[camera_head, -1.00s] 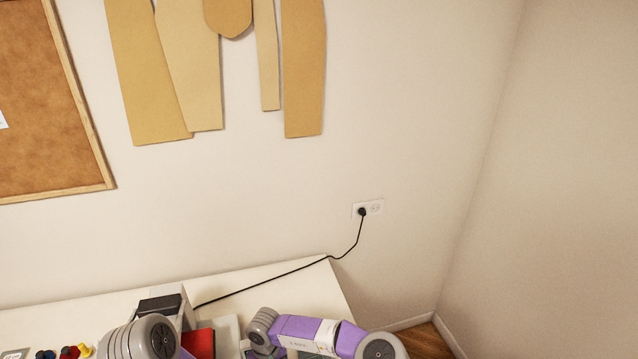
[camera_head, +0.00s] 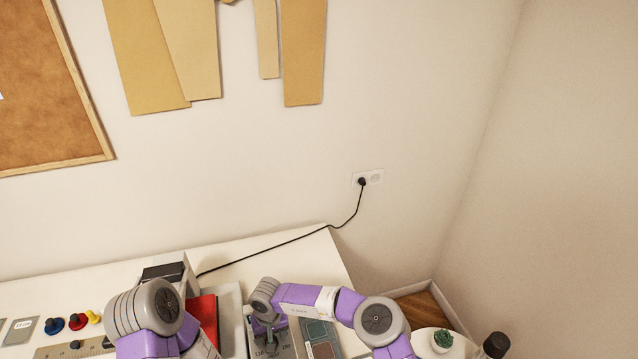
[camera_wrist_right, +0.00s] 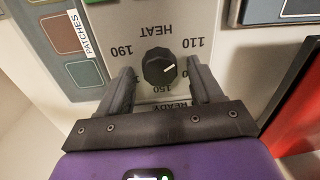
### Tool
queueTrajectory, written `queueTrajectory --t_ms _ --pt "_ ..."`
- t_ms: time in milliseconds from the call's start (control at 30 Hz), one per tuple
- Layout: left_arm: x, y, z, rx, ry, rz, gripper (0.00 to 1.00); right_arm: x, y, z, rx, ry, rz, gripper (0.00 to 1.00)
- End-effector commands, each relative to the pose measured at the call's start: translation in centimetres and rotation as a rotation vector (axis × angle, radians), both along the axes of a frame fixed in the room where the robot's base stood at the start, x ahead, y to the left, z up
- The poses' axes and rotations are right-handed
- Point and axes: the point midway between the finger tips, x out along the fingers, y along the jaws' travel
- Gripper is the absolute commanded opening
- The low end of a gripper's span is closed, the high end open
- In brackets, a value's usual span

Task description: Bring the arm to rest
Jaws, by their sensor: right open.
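My right arm reaches over the white table, and its gripper (camera_head: 268,330) points down at a grey panel there. In the right wrist view this gripper (camera_wrist_right: 160,70) is open. Its fingers stand on either side of a black round knob (camera_wrist_right: 158,68) on the panel marked HEAT; I cannot tell whether they touch it. The purple and grey links of my left arm (camera_head: 150,315) show at the lower left, but the left gripper is out of view.
A red item (camera_head: 204,318) lies between my arms on the white table (camera_head: 225,255). Coloured pins (camera_head: 77,322) and a ruler (camera_head: 75,348) lie at left. A patch board (camera_head: 320,336) is right of the gripper. A black cable (camera_head: 290,241) runs to the wall socket.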

Motion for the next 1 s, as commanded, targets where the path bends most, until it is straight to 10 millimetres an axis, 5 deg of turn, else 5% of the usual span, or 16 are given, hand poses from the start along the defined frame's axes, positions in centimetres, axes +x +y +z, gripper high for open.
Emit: queueTrajectory --t_ms 1000 --pt "-0.01 -0.01 -0.01 0.0 0.0 0.0 0.43 -0.13 -0.35 0.1 0.001 -0.002 -0.909 0.65"
